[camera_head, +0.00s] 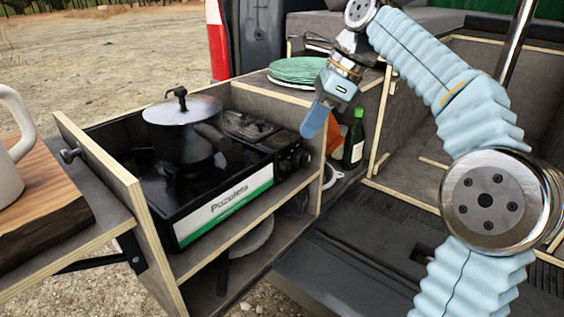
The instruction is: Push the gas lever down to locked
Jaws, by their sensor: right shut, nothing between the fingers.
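A black portable gas stove (160,203) with a green and white front label sits in the open wooden kitchen drawer. Its right end has a dark control panel with a knob (299,159). I cannot make out the gas lever clearly; it may lie at that end, behind or beside my gripper. My right gripper (314,122) is shut and empty, its blue fingers pointing down just above the stove's right end. I cannot tell whether it touches anything. My left gripper is not in view.
A lidded pot (186,130) stands on the burner. Green plates (297,70) are stacked behind. A green bottle (354,140) stands right of the drawer wall. A wooden board (50,190) with a white mug (12,145) is at the left.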

